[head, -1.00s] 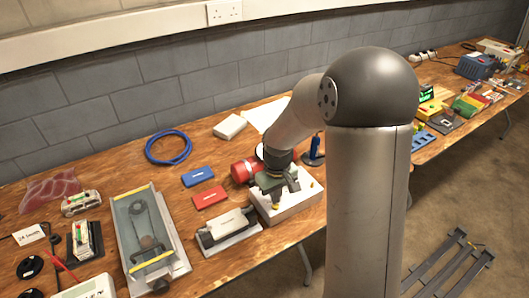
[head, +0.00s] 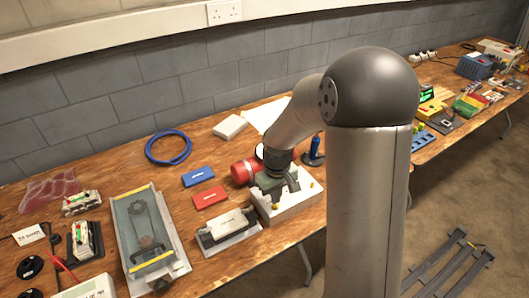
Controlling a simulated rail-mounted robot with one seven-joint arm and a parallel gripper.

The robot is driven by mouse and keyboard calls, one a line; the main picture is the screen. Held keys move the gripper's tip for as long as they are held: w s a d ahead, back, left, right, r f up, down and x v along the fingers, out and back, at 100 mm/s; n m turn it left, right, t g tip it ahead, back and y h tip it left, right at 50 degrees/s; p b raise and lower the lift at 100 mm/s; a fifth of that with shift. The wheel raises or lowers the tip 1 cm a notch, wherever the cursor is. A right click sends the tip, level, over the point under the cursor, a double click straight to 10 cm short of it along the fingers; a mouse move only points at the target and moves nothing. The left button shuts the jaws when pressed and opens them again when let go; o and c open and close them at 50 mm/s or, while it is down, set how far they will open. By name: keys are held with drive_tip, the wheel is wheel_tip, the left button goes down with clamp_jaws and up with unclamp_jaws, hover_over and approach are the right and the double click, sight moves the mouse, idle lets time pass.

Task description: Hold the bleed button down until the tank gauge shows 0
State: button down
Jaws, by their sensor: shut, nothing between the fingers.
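My gripper (head: 281,200) is shut and empty. It points down over the top of a white box (head: 290,212) on the bench, and small yellow parts show beside its fingers. I cannot tell whether the fingertips touch the bleed button, which is hidden or too small to make out. A red tank (head: 243,171) lies just behind the white box, partly hidden by my arm. A round white-faced dial, likely the tank gauge (head: 261,151), shows behind it, mostly covered; its reading cannot be made out.
A grey device on a tray (head: 228,231) stands left of the white box. Red (head: 209,197) and blue (head: 198,176) flat boxes, a coiled blue hose (head: 168,147) and a long tray with yellow ends (head: 150,235) lie further left. A blue upright tool (head: 314,150) stands close right of my arm.

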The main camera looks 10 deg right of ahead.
drive_tip(key=shift+f, duration=0.1)
idle(0.3)
drive_tip(key=shift+f+b, duration=0.85)
drive_tip(key=shift+f, duration=0.15)
drive_tip(key=shift+r, duration=0.1)
idle(3.9)
drive_tip(key=shift+r+p, duration=2.6)
drive_tip(key=shift+r, duration=0.9)
